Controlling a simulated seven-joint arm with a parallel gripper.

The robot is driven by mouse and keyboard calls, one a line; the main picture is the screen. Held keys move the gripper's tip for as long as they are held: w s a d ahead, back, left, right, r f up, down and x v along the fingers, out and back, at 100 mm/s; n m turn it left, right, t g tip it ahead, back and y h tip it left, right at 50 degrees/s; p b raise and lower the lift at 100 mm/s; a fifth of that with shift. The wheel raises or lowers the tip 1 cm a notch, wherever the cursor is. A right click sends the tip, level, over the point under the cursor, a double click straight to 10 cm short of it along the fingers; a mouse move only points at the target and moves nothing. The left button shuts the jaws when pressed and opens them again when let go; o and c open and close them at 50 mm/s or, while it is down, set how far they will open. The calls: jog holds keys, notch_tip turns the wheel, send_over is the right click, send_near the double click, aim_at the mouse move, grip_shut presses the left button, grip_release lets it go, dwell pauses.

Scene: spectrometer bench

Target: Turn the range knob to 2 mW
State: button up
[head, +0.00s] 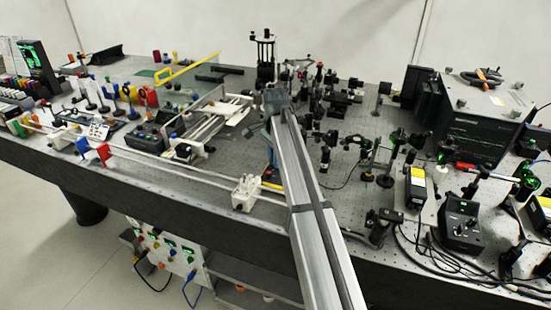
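A black box-shaped meter (461,222) with a small lit green display stands near the front edge of the bench, right of centre. Its front panel carries small dark controls; which one is the range knob, and where it points, is too small to tell. My arm reaches from the bottom of the head view up over the middle of the bench, well to the left of this meter. I cannot make out my gripper or its fingers; the arm itself covers the area around its far end.
Black cables (432,258) lie around the meter's left and front. A yellow-labelled box (415,188) stands to its upper left, and a large black instrument (470,125) stands behind. Crowded optic mounts (340,92) fill the middle back. A white block (246,192) sits left of my arm.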

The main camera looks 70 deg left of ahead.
grip_shut()
jog(key=shift+n, duration=0.4)
jog(key=n, duration=1.4)
jog(key=shift+n, duration=0.4)
jog(key=n, duration=0.4)
jog(key=shift+n, duration=0.3)
